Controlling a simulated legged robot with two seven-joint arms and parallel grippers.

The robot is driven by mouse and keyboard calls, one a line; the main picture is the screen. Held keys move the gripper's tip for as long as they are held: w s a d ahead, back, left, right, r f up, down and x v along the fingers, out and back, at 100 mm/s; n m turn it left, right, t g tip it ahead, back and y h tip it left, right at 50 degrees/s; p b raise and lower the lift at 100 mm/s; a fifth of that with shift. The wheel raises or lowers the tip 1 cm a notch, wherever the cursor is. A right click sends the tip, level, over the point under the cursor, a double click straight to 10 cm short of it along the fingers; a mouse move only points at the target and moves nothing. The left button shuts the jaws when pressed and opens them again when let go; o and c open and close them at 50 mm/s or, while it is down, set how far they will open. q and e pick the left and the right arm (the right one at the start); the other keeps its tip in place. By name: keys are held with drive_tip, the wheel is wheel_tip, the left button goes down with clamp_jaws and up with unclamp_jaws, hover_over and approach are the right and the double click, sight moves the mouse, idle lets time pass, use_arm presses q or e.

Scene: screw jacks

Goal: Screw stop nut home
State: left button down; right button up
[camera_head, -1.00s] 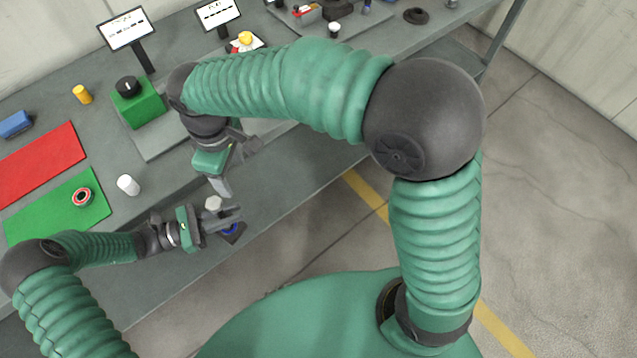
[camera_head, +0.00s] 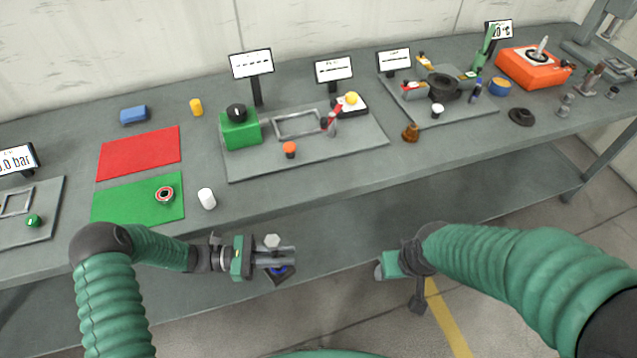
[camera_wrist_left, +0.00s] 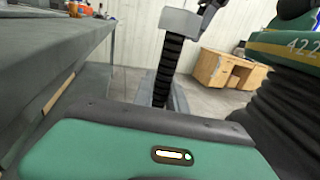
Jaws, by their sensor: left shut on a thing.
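My left gripper (camera_head: 282,258) is in front of the bench's front edge, shut on a held part. A pale hexagonal piece (camera_head: 272,241) of it shows above the fingers, and a dark piece with blue (camera_head: 281,275) shows below. In the left wrist view a black ribbed, screw-like column (camera_wrist_left: 168,75) stands upright under a grey block (camera_wrist_left: 180,22); I cannot tell which part is the stop nut. My right gripper (camera_head: 398,275) is to the right, apart from the held part; its fingers are mostly hidden. A red-rimmed ring (camera_head: 165,195) lies on the green mat (camera_head: 110,207).
A white cylinder (camera_head: 207,199) stands near the bench edge. Behind are a red mat (camera_head: 138,153), a green box with a black knob (camera_head: 240,130) and a grey plate (camera_head: 300,160) with fixtures. An orange box (camera_head: 532,68) is far right. Open space lies before the bench.

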use_arm(q)
drive_tip(key=s+a+r+n+t+y, duration=0.1)
drive_tip(key=a+n+t, duration=0.2)
drive_tip(key=a+t, duration=0.2)
drive_tip(key=s+a+r+n+t+y, duration=0.1)
drive_tip(key=a+n+t, duration=0.3)
drive_tip(key=a, duration=0.5)
drive_tip(key=shift+a+n+t+y, duration=0.15)
drive_tip(key=shift+n+t+y, duration=0.15)
drive_tip(key=shift+t+y, duration=0.6)
